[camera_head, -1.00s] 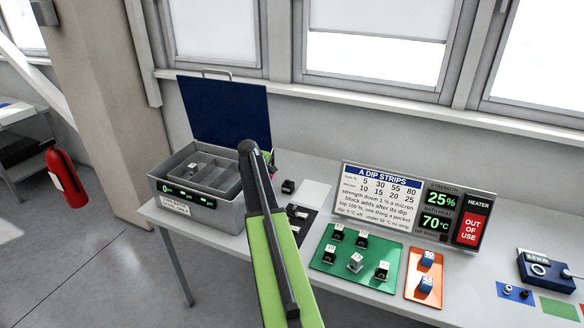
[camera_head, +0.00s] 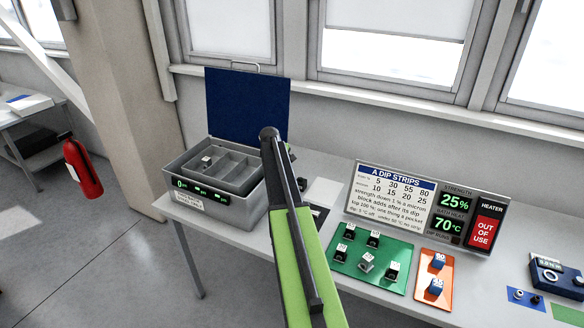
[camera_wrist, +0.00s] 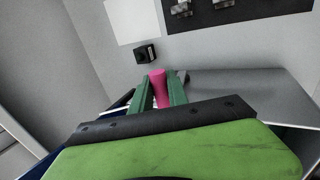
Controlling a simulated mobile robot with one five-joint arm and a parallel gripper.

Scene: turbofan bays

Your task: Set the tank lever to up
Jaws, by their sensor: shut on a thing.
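The grey tank (camera_head: 233,213) stands at the left end of the bench with its blue lid (camera_head: 247,107) open. A divided basket (camera_head: 252,177) sits in it, with a small block (camera_head: 207,160) in its left compartment. The tank lever is a pink handle (camera_wrist: 158,92), seen in the wrist view between the green fingers of my gripper (camera_wrist: 160,88), which is shut on it. In the head view my arm hides the lever and most of the gripper at the tank's right side. The lever's exact position cannot be told.
A dark block (camera_wrist: 145,53) stands near the gripper. To the right are a green mat (camera_head: 349,262) with several blocks, an orange mat (camera_head: 425,290) with two blue blocks and a sign board (camera_head: 392,194). A fire extinguisher (camera_head: 83,170) hangs left.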

